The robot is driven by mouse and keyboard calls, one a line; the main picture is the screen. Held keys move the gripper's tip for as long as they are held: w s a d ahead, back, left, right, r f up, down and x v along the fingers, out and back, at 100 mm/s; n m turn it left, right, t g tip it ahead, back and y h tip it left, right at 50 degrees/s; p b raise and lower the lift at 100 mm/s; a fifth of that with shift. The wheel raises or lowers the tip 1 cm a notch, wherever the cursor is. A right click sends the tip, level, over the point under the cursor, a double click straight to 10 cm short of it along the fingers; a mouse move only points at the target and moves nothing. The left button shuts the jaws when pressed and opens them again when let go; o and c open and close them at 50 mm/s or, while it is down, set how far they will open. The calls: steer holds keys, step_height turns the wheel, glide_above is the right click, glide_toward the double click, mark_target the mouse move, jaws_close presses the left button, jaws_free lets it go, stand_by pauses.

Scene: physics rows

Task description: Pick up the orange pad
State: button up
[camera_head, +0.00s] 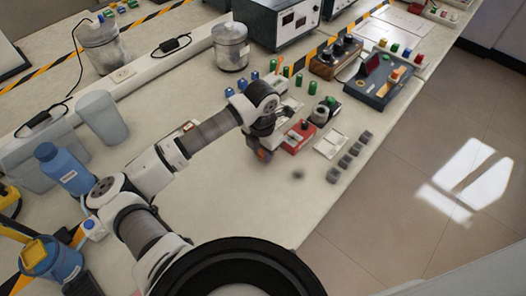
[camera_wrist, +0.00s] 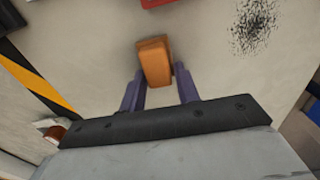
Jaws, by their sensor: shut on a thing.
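The orange pad (camera_wrist: 154,63) is a small block held between the two fingers of my gripper (camera_wrist: 160,82) in the wrist view. The fingers are shut on its sides, and its front end sticks out past them.
A red box (camera_head: 298,138) stands close to the right of my gripper. Several dark grey blocks (camera_head: 345,162) line the bench's front edge. A dark speckled patch (camera_wrist: 255,25) marks the bench. Blue and green cylinders stand behind. Bare bench (camera_head: 240,200) lies in front.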

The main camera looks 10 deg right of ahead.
mark_target(262, 151)
step_height(262, 151, up, 20)
steer(key=b, duration=0.4)
steer(key=shift+f+b, duration=0.15)
steer(key=shift+b, duration=0.15)
